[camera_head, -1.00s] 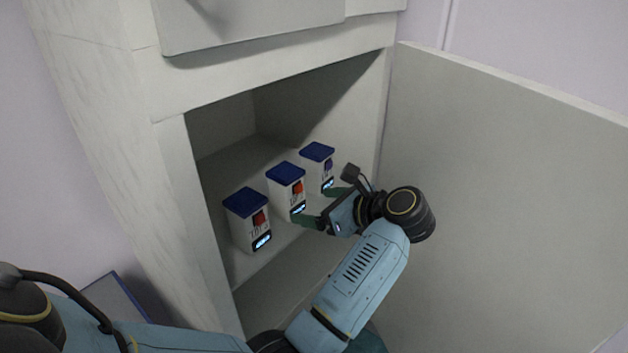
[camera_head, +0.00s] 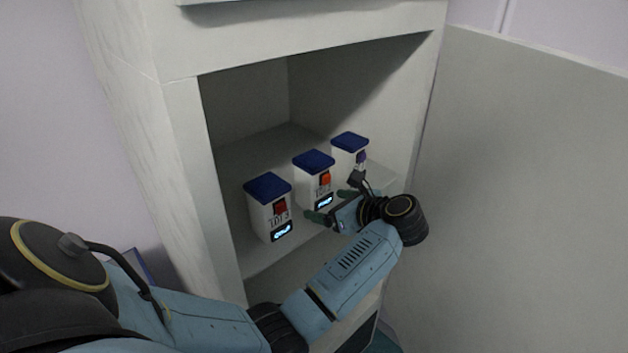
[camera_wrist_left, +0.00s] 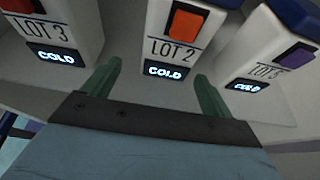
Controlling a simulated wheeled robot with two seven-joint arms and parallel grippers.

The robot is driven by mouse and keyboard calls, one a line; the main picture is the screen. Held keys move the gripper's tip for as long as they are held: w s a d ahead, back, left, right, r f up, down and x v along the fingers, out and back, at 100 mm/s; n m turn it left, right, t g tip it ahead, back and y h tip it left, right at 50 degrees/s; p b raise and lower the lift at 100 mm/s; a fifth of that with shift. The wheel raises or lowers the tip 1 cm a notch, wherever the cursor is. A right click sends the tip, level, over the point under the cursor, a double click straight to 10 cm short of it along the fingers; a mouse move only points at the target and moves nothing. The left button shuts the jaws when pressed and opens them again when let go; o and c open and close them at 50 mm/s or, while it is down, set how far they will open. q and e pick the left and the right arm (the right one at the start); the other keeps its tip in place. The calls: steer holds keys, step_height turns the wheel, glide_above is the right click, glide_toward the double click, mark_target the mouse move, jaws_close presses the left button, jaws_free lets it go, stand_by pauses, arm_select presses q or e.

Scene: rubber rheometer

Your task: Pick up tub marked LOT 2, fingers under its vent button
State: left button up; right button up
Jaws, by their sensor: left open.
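The tub marked LOT 2 (camera_head: 313,184) is white with a blue lid and an orange button, and stands in the middle of three tubs on the cabinet shelf. In the left wrist view its label and lit COLD display (camera_wrist_left: 167,70) are centred, with the orange vent button (camera_wrist_left: 187,22) above. My left gripper (camera_head: 334,204) is open in front of it. Its green fingers (camera_wrist_left: 157,80) point at the tub's lower front, one toward each side, below the button. I cannot tell whether they touch it. My right gripper is not in view.
The LOT 3 tub (camera_head: 267,211), with a red button, stands to the left. Another tub (camera_head: 348,154) with a purple button stands to the right, close by. The cabinet's side wall (camera_head: 190,170) and open door panel (camera_head: 520,190) flank the shelf.

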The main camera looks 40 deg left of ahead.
mark_target(325, 200)
arm_select(q)
steer(key=x, duration=0.1)
steer(key=p+x, duration=0.1)
steer(key=x, duration=0.3)
steer(key=shift+w+r, duration=0.35)
steer(key=shift+w, duration=0.05)
steer(key=shift+a+f, duration=0.15)
steer(key=shift+a, duration=0.1)
steer(key=shift+c, duration=0.4)
steer(key=c, duration=1.1)
